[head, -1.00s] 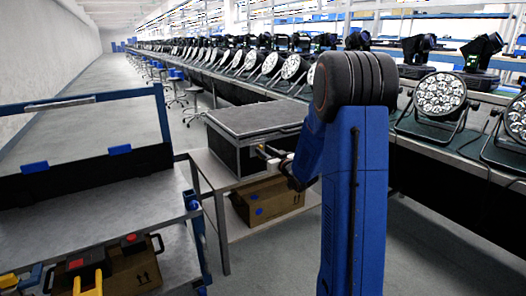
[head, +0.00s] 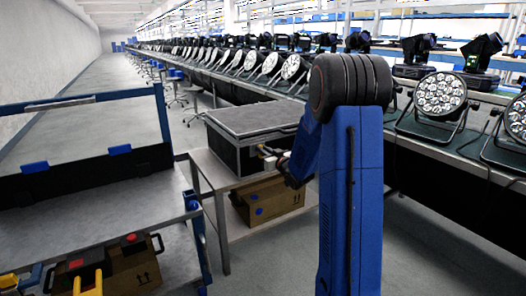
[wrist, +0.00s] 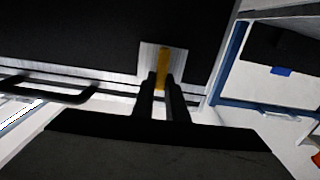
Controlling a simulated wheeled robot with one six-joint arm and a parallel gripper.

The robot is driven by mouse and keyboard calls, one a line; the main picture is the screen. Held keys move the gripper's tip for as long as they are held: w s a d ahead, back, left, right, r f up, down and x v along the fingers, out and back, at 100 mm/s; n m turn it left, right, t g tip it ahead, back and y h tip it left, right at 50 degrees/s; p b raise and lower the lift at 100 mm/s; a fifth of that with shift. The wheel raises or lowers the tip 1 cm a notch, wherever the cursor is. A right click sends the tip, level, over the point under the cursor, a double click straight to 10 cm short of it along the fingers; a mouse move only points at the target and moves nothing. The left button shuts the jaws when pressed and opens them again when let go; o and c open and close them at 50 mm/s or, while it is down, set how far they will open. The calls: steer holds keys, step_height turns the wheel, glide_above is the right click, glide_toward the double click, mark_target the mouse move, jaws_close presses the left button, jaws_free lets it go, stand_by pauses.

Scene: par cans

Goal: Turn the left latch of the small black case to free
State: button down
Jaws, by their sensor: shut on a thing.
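The small black case (head: 225,153), with a grey top and metal edges, sits on a grey table. In the wrist view its dark face (wrist: 70,35) fills the upper left. A yellow latch (wrist: 163,57) stands upright along the picture on a pale metal plate (wrist: 149,57), near the right end of that face. My gripper (wrist: 162,84) has its two dark fingers on either side of the latch's lower end, shut on it. In the head view my gripper (head: 266,154) is small at the case's front right side, and the latch cannot be made out.
A black handle (wrist: 45,92) lies left of the latch on the case. A cardboard box (head: 280,197) is on the shelf below. A blue-framed trolley (head: 95,195) stands at left, and a long bench of stage lights (head: 437,95) runs along the right.

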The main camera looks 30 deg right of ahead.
steer(key=n, duration=0.3)
steer(key=a+n, duration=0.1)
steer(key=n, duration=0.3)
steer(key=f+n, duration=0.1)
steer(key=n, duration=0.3)
steer(key=shift+a, duration=0.3)
steer(key=n, duration=0.3)
steer(key=f+n, duration=0.1)
steer(key=n, duration=0.2)
steer(key=shift+a+n, duration=0.15)
steer(key=shift+n, duration=0.15)
steer(key=shift+s, duration=0.1)
steer(key=c, duration=1.8)
jaws_free()
steer(key=shift+o, duration=0.2)
steer(key=s, duration=1.7)
steer(key=shift+s+d, duration=0.15)
steer(key=shift+d, duration=0.15)
